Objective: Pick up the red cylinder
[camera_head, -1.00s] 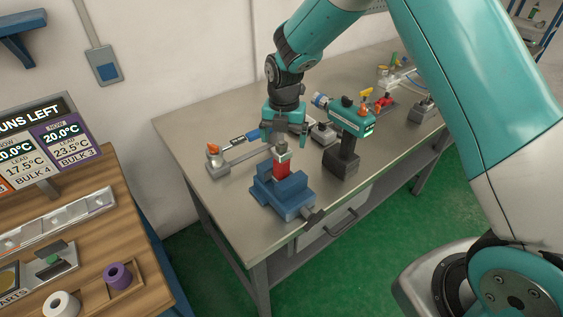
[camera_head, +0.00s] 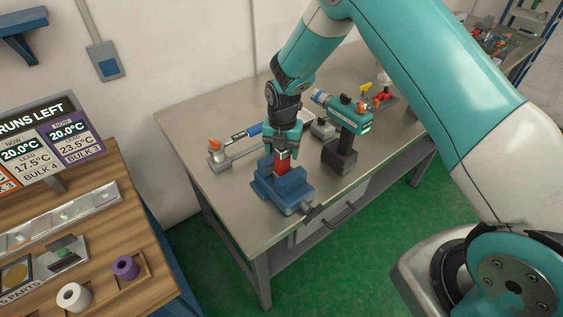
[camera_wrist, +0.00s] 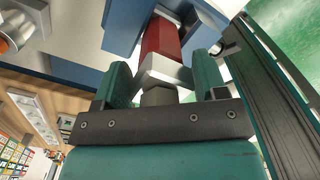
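The red cylinder (camera_head: 281,168) stands upright in the blue vise (camera_head: 287,192) near the front edge of the metal bench. It has a grey metal collar and top. In the wrist view the red cylinder (camera_wrist: 162,41) lies between the jaws of the blue vise (camera_wrist: 122,28). My gripper (camera_head: 285,150) is directly above the vise and points down, hiding part of the metal top.
A grey fixture with an orange piece (camera_head: 214,146) is behind left. The vise handle (camera_head: 313,212) sticks out in front. A wooden bench (camera_head: 122,208) is at left.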

